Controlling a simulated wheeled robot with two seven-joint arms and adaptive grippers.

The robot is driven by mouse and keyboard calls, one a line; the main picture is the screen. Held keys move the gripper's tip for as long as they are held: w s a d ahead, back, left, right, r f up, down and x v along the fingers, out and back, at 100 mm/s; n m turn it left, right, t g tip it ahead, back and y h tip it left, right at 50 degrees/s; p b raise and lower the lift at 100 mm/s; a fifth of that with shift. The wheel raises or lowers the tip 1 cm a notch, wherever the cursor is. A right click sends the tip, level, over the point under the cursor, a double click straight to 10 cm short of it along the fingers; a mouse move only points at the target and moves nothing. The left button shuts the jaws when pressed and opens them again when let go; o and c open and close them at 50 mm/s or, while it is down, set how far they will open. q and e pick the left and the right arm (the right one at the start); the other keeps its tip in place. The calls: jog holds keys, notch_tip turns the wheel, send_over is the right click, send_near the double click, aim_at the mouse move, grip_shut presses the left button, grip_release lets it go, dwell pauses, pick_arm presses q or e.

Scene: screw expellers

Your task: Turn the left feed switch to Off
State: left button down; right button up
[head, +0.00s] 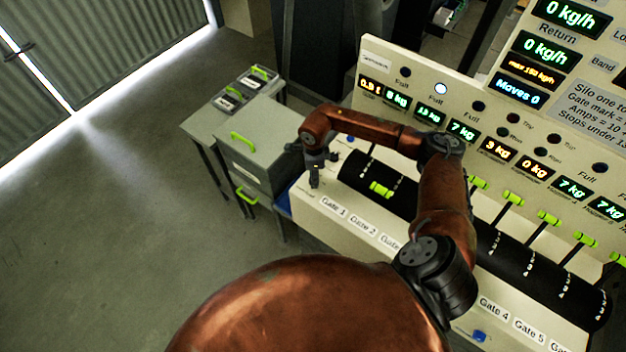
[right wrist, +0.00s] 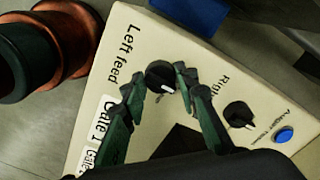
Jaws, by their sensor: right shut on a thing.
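The left feed switch (right wrist: 161,76) is a round black knob with a white pointer mark on the pale console top, beside the words "Left feed" in the right wrist view. Its pointer slants toward the lower right of that view. No Off mark is legible around it. My right gripper (right wrist: 157,84) has its fingers on both sides of this knob and is shut on it. In the head view, my right gripper (head: 315,182) points down at the console's left end, and the switch cannot be made out there. My left gripper is not in view.
A second black knob (right wrist: 239,115), with a label starting "Rig", and a blue button (right wrist: 284,135) sit nearby on the console. Green-handled gate levers (head: 512,198) line the black cylinder (head: 487,240). A grey cabinet (head: 250,140) stands left of the console. The floor farther left is clear.

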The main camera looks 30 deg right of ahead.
jog(key=shift+s+d+f+n, duration=0.1)
jog(key=shift+d+n, duration=0.05)
jog(key=shift+n, duration=0.15)
jog(key=o, duration=1)
jog(key=shift+o, duration=0.7)
notch_tip(320, 180, up, 12)
